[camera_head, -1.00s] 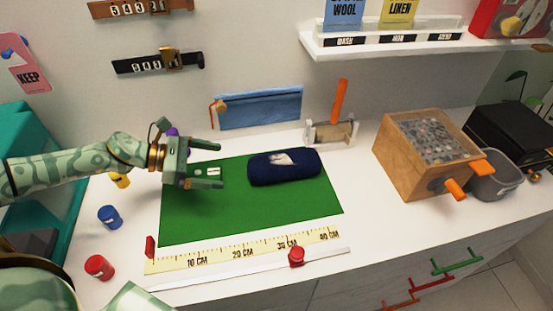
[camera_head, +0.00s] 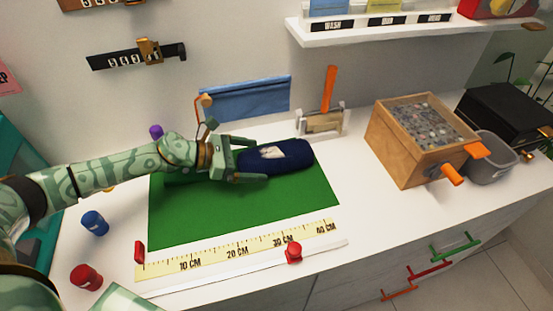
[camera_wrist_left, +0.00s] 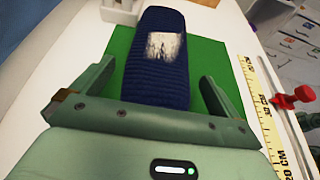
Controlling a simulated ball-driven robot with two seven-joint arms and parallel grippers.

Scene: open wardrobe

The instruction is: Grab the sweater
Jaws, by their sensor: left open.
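The sweater (camera_head: 290,156) is a dark blue, ribbed, rolled bundle with a whitish patch on top. It lies on the green mat (camera_head: 190,220) toward its back edge. My left gripper (camera_head: 250,160) is open at the left end of the sweater, its fingers on either side of that end in the head view. In the left wrist view the sweater (camera_wrist_left: 160,75) extends away between the spread fingers (camera_wrist_left: 150,90), with gaps on both sides. My right gripper is not in view.
A yellow ruler (camera_head: 240,247) with a red slider (camera_head: 293,252) runs along the mat's front. A wooden box (camera_head: 410,150) stands right, a shelf (camera_head: 380,30) hangs above. Blue (camera_head: 95,223) and red (camera_head: 86,277) spools lie left. The mat's front is clear.

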